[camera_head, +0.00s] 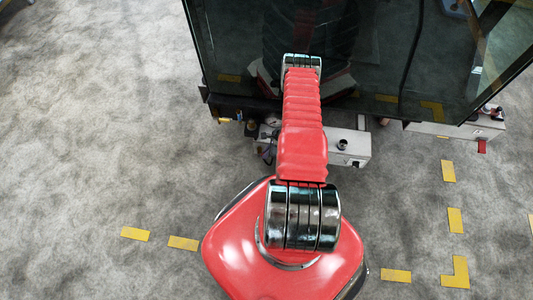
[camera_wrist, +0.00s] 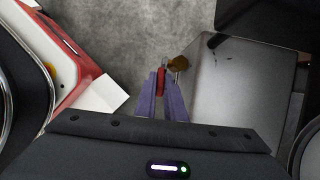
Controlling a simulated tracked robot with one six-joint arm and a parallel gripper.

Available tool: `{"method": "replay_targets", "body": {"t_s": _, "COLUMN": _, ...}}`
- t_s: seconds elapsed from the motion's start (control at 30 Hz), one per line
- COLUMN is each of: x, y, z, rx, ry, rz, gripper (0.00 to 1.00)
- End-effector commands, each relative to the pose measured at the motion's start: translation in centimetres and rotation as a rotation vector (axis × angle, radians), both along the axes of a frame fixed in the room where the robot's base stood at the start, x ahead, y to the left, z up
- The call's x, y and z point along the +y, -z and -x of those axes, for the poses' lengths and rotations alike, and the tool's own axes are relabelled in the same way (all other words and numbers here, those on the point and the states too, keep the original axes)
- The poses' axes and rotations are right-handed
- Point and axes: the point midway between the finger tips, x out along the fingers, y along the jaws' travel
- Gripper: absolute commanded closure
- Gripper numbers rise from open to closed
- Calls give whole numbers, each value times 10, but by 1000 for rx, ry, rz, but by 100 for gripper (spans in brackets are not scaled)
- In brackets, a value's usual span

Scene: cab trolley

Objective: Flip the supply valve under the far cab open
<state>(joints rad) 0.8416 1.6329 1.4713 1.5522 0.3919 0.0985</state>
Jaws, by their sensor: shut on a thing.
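In the wrist view my gripper (camera_wrist: 161,90) has its two purple fingers closed on a small red handle (camera_wrist: 160,80). A brass-coloured valve body (camera_wrist: 178,64) sits just beyond the fingertips, beside the red handle, at the edge of a grey metal box (camera_wrist: 235,100). How far the handle is turned is hard to tell. In the head view the dark-glazed cab (camera_head: 390,60) stands at the top, and my red arm reaches up to it. My gripper and the held handle are hidden there.
In the head view a grey box (camera_head: 352,150) juts out under the cab's near edge. Another grey box (camera_head: 450,130) with a red part (camera_head: 482,146) lies at the right. Yellow floor marks (camera_head: 455,220) cross the open grey floor (camera_head: 110,120).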

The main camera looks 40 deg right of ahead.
Motion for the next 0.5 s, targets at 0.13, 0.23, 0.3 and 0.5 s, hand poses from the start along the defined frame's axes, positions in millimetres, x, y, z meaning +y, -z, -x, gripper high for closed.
{"method": "replay_targets", "body": {"t_s": 0.13, "x": 0, "y": 0, "z": -1, "rx": 5, "ry": -1, "rz": 4, "gripper": 100}}
{"method": "replay_targets", "body": {"t_s": 0.23, "x": 0, "y": -1, "z": -2, "rx": 23, "ry": -3, "rz": 18, "gripper": 100}}
{"method": "replay_targets", "body": {"t_s": 0.3, "x": 1, "y": -2, "z": -4, "rx": 43, "ry": -4, "rz": 34, "gripper": 100}}
{"method": "replay_targets", "body": {"t_s": 0.5, "x": 6, "y": -6, "z": -6, "rx": 133, "ry": -6, "rz": 100, "gripper": 100}}
